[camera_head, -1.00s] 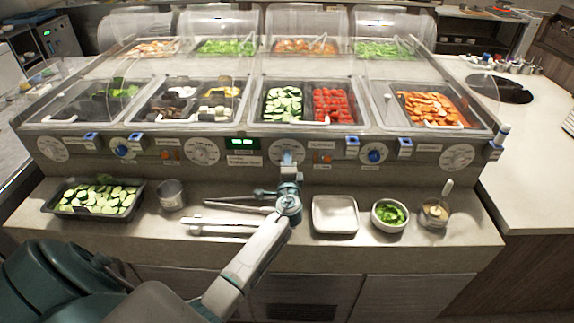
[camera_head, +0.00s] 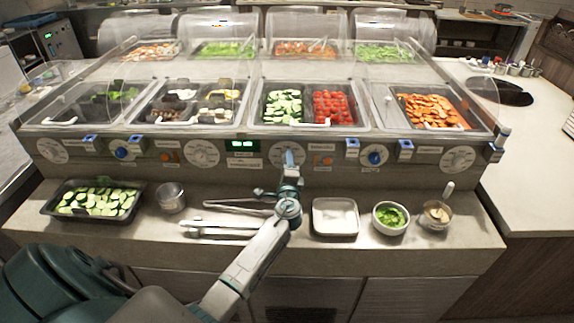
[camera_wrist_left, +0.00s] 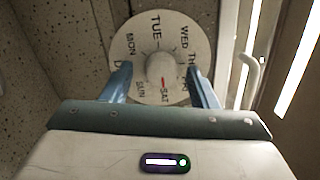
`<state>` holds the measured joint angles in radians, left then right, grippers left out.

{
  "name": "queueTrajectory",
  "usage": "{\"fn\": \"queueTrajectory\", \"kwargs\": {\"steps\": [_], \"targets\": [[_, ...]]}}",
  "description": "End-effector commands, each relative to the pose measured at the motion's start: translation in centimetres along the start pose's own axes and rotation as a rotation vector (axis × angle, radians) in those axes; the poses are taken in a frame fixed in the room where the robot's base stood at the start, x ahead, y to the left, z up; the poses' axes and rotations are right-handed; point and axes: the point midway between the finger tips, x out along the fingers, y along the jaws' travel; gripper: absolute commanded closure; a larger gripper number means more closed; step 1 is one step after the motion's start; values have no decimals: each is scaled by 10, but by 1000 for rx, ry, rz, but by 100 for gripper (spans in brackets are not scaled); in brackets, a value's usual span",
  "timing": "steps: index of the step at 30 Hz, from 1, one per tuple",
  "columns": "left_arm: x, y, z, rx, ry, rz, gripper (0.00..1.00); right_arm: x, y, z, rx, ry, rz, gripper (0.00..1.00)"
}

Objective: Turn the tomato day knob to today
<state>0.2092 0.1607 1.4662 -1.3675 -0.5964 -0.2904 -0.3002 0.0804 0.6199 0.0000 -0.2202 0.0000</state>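The white tomato day dial (camera_head: 276,155) is on the counter's front panel, below the cucumber and tomato wells, partly hidden by my left gripper (camera_head: 289,160). In the left wrist view the dial (camera_wrist_left: 143,38) shows day names around its face. Its round centre knob (camera_wrist_left: 161,70) has a red mark below it, pointing at SAT. My left gripper's blue fingers (camera_wrist_left: 161,84) stand on either side of the knob, with gaps on both sides; the gripper is open and empty. My right gripper is not in view. The tomatoes (camera_head: 332,105) lie in the well above.
A green display (camera_head: 242,145) is left of the dial; its text is too small to read. A blue knob (camera_head: 375,156) and another dial (camera_head: 458,158) are to the right. Tongs (camera_head: 222,228), a white tray (camera_head: 335,229) and a bowl of greens (camera_head: 391,217) sit on the ledge below.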

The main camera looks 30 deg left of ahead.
Motion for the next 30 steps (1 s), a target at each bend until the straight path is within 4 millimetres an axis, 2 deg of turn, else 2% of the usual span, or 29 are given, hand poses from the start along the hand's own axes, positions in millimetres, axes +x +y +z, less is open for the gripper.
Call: {"fn": "queueTrajectory", "kwargs": {"steps": [7, 11, 24, 30], "targets": [[0, -1, 0, -1, 0, -1, 47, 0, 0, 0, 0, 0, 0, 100], [-9, 1, -1, -3, 0, -1, 47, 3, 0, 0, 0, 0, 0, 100], [-90, 3, -1, -3, 0, 1, 47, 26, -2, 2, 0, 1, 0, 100], [-107, 0, 0, -1, 0, -1, 47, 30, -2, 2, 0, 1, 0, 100]]}}
